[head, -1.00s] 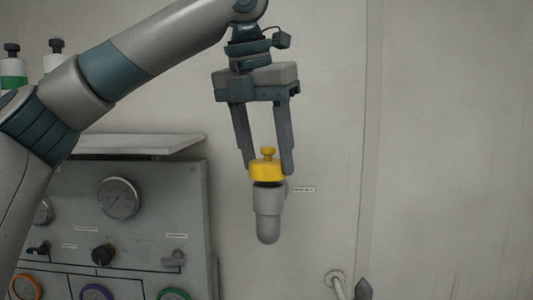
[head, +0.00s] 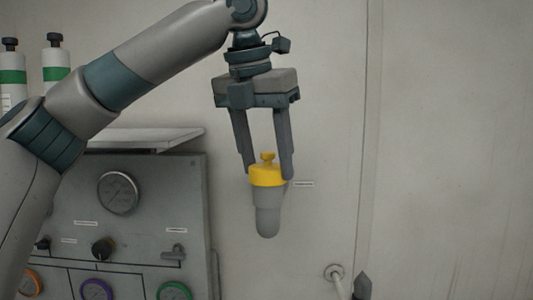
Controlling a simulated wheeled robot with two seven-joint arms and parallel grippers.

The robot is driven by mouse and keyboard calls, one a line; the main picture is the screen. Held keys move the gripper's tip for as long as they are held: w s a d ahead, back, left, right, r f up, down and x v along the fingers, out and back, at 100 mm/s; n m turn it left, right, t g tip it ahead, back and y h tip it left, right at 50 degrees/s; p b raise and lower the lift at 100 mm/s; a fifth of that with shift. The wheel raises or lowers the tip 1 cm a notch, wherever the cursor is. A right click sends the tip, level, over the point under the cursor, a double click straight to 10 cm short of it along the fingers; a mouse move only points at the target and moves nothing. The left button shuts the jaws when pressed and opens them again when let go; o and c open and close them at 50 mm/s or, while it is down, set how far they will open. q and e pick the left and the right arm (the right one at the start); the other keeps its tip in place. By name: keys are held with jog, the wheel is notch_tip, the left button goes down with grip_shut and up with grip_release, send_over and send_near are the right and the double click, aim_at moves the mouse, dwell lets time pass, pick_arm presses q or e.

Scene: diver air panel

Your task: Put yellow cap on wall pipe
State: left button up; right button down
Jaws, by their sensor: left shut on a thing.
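The yellow cap (head: 267,175) has a small knob on top and sits at the upper end of the grey wall pipe (head: 268,212). The pipe is a short upright stub with a rounded lower end in front of the pale wall. My left gripper (head: 267,172) points down from above, its two fingers shut on the yellow cap from either side. The cap's lower edge meets the pipe top, with no dark gap showing between them. How far the cap is seated inside cannot be seen.
A grey gauge panel (head: 140,215) with a shelf (head: 140,139) on top stands at the left. Two bottles with green bands (head: 56,70) are behind my left arm. A small wall fitting (head: 334,274) is at lower right. The wall on the right is clear.

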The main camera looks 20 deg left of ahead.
pick_arm(q)
jog(key=shift+f, duration=0.7)
jog(key=o, duration=1.1)
jog(key=shift+r, duration=0.1)
jog(key=shift+s+r+b, duration=0.15)
jog(key=shift+r+b, duration=0.15)
jog(key=shift+r, duration=0.2)
jog(key=v, duration=1.6)
jog(key=shift+s+p, duration=0.2)
jog(key=shift+p, duration=0.25)
jog(key=shift+a, duration=0.1)
